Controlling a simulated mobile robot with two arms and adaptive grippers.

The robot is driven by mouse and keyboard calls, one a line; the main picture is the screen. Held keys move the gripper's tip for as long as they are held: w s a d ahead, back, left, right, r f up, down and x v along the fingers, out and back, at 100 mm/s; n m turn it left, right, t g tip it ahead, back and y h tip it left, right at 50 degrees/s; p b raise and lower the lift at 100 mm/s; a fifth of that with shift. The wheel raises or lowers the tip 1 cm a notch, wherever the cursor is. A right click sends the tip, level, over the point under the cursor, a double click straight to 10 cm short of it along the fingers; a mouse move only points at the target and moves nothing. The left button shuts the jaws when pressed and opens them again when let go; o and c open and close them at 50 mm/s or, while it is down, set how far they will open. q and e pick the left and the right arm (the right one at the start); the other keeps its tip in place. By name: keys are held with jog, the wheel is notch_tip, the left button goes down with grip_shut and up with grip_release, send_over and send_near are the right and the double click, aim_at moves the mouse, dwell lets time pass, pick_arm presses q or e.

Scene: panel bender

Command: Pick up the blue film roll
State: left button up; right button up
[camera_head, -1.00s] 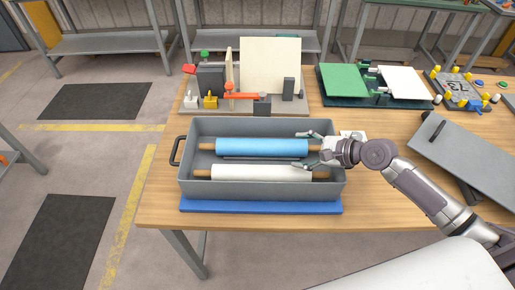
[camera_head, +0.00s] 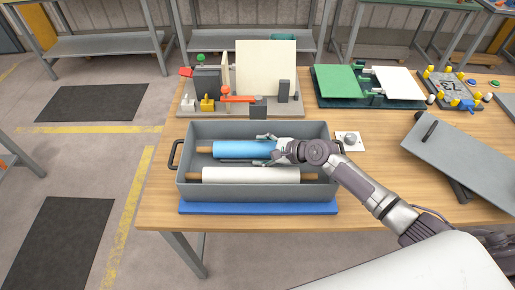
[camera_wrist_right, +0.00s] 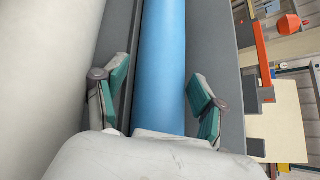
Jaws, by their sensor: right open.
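The blue film roll (camera_head: 236,149) lies in the back part of a grey tray (camera_head: 256,194), with a brown core end showing at its left. A white roll (camera_head: 250,174) lies in front of it in the same tray. My right gripper (camera_head: 263,149) is over the right part of the blue roll and hides that end. In the right wrist view the blue roll (camera_wrist_right: 163,60) runs between the two open green-padded fingers (camera_wrist_right: 160,98), with visible gaps on both sides. My left gripper is not in view.
The tray sits on a blue mat (camera_head: 258,208) near the table's front edge. Behind it is a fixture with a cream panel (camera_head: 266,68) and a red clamp (camera_head: 238,98). A small white plate with a knob (camera_head: 350,141) and a grey panel (camera_head: 466,158) are to the right.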

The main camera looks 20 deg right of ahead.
jog(key=shift+d+r, duration=0.1)
jog(key=shift+s, duration=0.1)
jog(key=c, duration=1.1)
jog(key=shift+r, duration=0.1)
jog(key=shift+r, duration=0.1)
